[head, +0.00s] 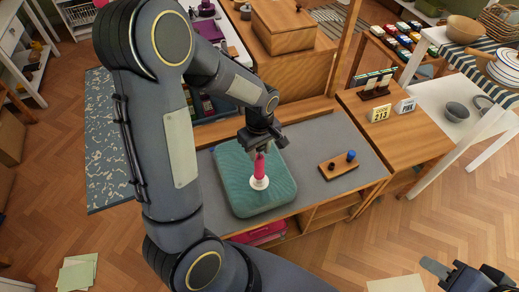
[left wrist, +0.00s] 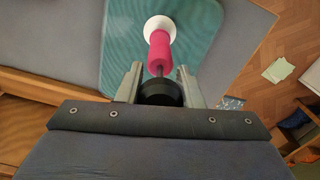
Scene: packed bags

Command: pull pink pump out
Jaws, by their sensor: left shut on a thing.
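The pink pump (head: 260,168) stands upright over the teal bag (head: 232,198). Its white round base (head: 259,183) is at the bag's top face; I cannot tell whether the base is fixed to the bag. My left gripper (head: 262,145) is above the pump, shut on its upper end. In the left wrist view the pink pump (left wrist: 161,52) points away from the jaws, with a thin rod between its body and the fingers. The fingers hide part of the handle. My right gripper (head: 458,272) is at the bottom right, partly cut off and far from the bag.
The bag lies on a grey-topped bench (head: 318,145). To its right is a small wooden holder (head: 338,165) with a blue knob and a dark knob. Signs (head: 380,114) stand on the wooden table beyond. A wooden box (head: 285,25) is behind. Bare bench surrounds the holder.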

